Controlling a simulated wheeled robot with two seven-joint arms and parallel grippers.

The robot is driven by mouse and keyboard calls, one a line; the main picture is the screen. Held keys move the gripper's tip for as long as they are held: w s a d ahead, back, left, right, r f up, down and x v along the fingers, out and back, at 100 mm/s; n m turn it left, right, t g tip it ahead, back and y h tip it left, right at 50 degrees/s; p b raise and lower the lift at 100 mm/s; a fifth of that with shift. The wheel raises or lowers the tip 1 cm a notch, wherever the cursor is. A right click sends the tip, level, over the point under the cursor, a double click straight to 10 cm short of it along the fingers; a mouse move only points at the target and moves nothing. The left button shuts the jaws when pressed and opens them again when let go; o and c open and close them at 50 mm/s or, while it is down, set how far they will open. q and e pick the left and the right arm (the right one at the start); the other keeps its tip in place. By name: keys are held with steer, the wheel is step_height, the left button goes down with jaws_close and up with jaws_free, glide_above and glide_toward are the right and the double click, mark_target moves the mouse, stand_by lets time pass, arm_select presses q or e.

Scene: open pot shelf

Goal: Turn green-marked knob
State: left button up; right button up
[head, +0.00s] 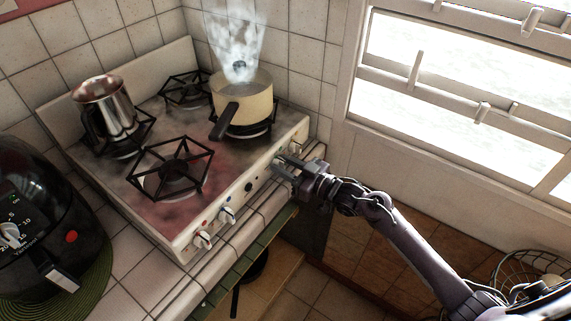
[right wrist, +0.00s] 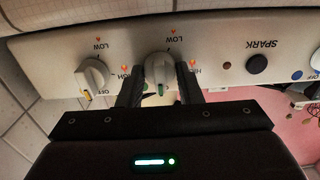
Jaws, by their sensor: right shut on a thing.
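The green-marked knob (right wrist: 157,66) is a white knob on the stove's front panel (right wrist: 218,50). Its green mark shows at its lower end in the right wrist view, and the LOW label stands above it. My right gripper (right wrist: 160,78) is shut on this knob, one dark finger on each side. In the head view my right gripper (head: 284,170) reaches the right end of the stove's front panel and hides the knob there. My left gripper is in neither view.
A cream pot (head: 256,105) steams on the right burner, its dark handle pointing forward. A metal kettle (head: 105,104) stands at the left. Another knob (right wrist: 93,74) sits beside the gripped one, and a black SPARK button (right wrist: 257,63) is on the other side.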

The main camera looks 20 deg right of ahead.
steer(key=shift+f, duration=0.15)
steer(key=o, duration=1)
steer(key=shift+c, duration=0.2)
steer(key=b+v, duration=0.1)
steer(key=v, duration=0.7)
steer(key=shift+b, duration=0.35)
